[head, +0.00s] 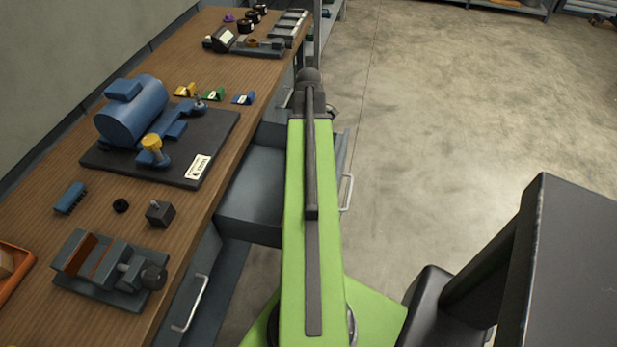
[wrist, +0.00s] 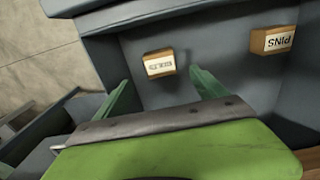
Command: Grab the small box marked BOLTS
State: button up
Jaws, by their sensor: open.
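In the wrist view a small tan box (wrist: 159,63) with a pale label sits in a grey drawer (wrist: 215,55). Its lettering is upside down and small; it looks like BOLTS, but I cannot read it surely. A second tan box (wrist: 274,40) to the right has an upside-down label reading PINS. My gripper (wrist: 160,77) is open and empty, with its green fingers spread to the left and right just short of the first box. In the head view neither box shows, and my gripper is hidden by my green arm.
A wooden bench (head: 188,230) runs along the left, holding a blue motor (head: 133,112) on a black plate, a grey vise (head: 105,272) and small parts. The open grey drawer (head: 253,185) juts out below its edge. Concrete floor (head: 450,110) is clear on the right.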

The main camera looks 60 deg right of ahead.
notch_tip(320, 180, down, 10)
jog(key=b, duration=0.8)
jog(key=shift+s+f+b, duration=0.1)
jog(key=shift+s+b, duration=0.05)
jog(key=shift+b, duration=0.15)
jog(key=shift+r, duration=0.2)
jog(key=c, duration=1.7)
jog(key=shift+c, duration=0.2)
jog(key=shift+r+p, duration=0.1)
jog(key=shift+p, duration=0.2)
